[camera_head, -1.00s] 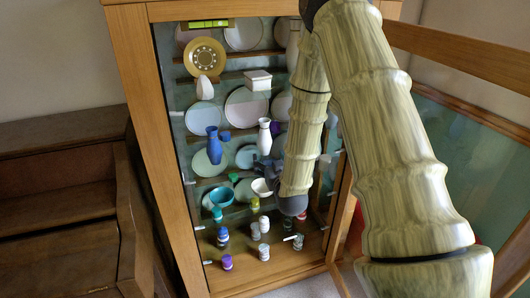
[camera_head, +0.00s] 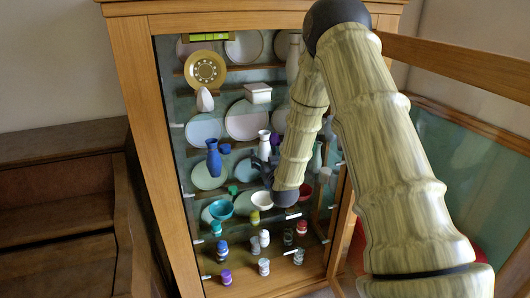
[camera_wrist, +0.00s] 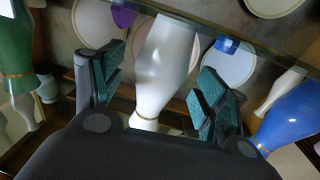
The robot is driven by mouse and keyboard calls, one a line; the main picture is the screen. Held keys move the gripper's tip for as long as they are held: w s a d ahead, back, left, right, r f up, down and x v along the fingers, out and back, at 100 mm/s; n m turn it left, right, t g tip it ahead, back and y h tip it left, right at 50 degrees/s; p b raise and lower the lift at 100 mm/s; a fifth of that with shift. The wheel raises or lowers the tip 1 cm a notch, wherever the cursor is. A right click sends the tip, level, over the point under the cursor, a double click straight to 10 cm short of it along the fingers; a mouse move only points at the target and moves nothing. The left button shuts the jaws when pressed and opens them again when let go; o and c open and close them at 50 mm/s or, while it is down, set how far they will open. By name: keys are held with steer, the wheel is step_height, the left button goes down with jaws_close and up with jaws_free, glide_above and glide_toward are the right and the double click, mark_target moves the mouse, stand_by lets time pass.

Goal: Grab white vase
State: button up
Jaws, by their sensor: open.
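The white vase (camera_head: 264,143) stands on a shelf of the open cabinet, beside a blue vase (camera_head: 213,158). My gripper (camera_head: 264,168) is inside the cabinet at the white vase's lower part and hides some of it. In the wrist view the white vase (camera_wrist: 163,62) shows large and tilted, with a gold band near its foot. It lies between the two spread green-padded fingers of my gripper (camera_wrist: 163,78). The gripper is open; I cannot tell whether either finger touches the vase.
A blue vase (camera_wrist: 290,112) is close to the right finger, and a green vase (camera_wrist: 15,65) stands at the left. A shelf edge (camera_wrist: 215,28) crosses above. Plates lean behind. A white bowl (camera_head: 262,200) and several small jars sit below. An open door (camera_head: 460,150) is at the right.

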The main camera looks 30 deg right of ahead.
steer(key=shift+x, duration=1.35)
steer(key=c, duration=1.2)
steer(key=shift+c, duration=0.2)
